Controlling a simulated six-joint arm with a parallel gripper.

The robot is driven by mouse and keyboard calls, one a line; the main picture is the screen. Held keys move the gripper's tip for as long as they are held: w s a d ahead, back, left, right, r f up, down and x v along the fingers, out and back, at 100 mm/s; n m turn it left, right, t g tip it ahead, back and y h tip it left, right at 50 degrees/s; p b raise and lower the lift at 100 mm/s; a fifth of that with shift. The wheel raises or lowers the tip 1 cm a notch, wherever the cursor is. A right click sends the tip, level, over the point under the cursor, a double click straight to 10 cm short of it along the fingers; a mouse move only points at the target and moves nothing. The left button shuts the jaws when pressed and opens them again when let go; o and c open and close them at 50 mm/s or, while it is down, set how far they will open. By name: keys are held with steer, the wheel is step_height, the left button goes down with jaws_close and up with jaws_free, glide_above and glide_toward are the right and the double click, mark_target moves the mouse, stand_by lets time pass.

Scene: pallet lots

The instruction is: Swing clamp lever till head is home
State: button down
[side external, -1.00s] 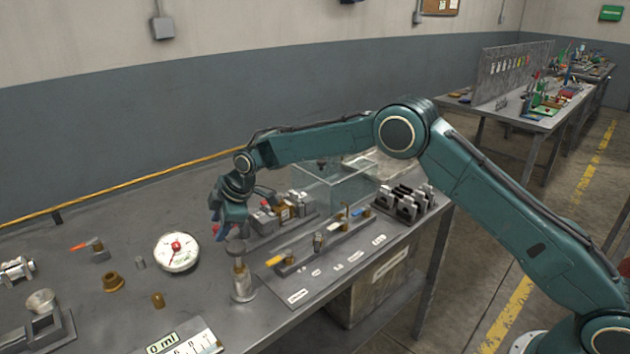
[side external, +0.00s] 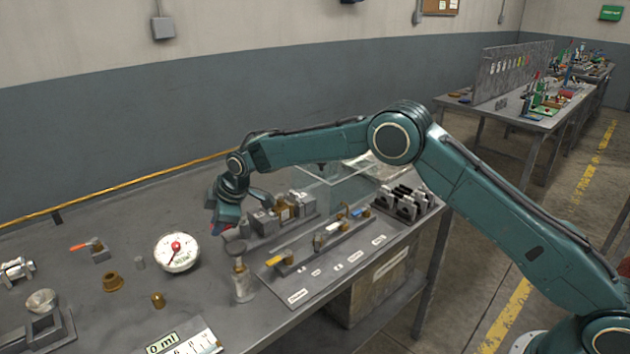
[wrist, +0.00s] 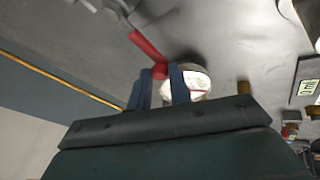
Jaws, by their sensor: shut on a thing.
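The red clamp lever (wrist: 147,48) runs down from the upper left in the wrist view, and its end sits between the two blue fingers of my gripper (wrist: 160,85). My gripper is shut on this end. In the side view my gripper (side external: 220,229) is low over the bench, left of the grey clamp block (side external: 264,219). Only a small bit of red shows at the fingertips there. The clamp head cannot be made out clearly in either view.
A round dial (side external: 177,252) with a red centre lies left of my gripper. A metal post with a round top (side external: 241,280) stands just in front. A plate with small levers (side external: 300,292) lies to the right. Brass pieces (side external: 113,282) are spread at left.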

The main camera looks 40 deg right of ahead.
steer(key=c, duration=1.3)
jaws_free()
steer(key=shift+v, duration=6.9)
steer(key=shift+d, duration=0.1)
